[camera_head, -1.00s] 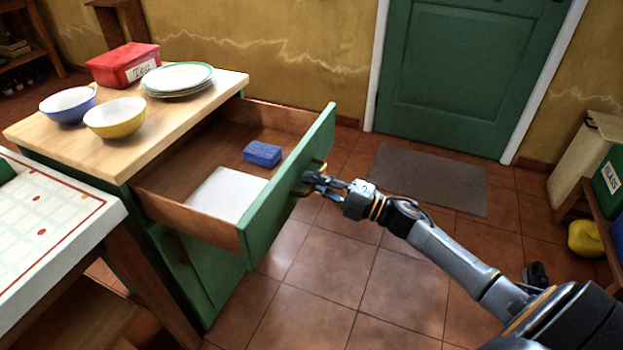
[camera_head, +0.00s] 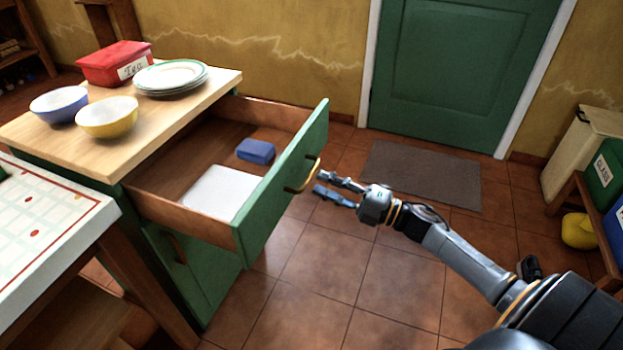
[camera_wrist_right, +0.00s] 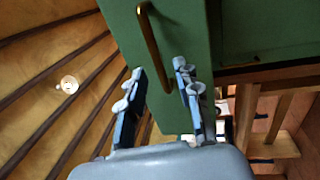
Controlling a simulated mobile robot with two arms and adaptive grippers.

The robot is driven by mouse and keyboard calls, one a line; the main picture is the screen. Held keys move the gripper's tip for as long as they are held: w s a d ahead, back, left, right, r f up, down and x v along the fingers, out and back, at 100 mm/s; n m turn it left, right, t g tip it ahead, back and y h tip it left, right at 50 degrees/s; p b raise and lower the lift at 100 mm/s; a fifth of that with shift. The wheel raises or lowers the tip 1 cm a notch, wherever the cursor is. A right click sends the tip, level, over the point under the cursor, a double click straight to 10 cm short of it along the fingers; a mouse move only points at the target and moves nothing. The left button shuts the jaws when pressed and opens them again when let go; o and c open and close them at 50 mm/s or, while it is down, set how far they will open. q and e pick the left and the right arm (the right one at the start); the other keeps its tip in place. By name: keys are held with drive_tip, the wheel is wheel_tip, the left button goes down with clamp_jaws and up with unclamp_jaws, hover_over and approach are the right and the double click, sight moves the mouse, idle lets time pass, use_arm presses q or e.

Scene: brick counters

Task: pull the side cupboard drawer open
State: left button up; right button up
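The side cupboard drawer (camera_head: 290,178) stands pulled well out, with its green front and brass handle (camera_head: 303,176). Inside lie a blue sponge (camera_head: 256,151) and a white flat item (camera_head: 220,192). My right gripper (camera_head: 326,186) is open and empty, just in front of the drawer front and apart from the handle. In the right wrist view the two fingers (camera_wrist_right: 159,92) are spread, and the handle (camera_wrist_right: 151,50) shows beyond them. My left gripper is not in view.
The cupboard top (camera_head: 190,105) holds a blue bowl (camera_head: 59,105), a yellow bowl (camera_head: 107,118), stacked plates (camera_head: 171,77) and a red tea box (camera_head: 115,63). A table (camera_head: 50,235) stands at left. The tiled floor (camera_head: 350,265) ahead is clear up to a mat (camera_head: 420,174).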

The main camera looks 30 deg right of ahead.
drive_tip(key=v, duration=0.7)
drive_tip(key=shift+s, duration=0.1)
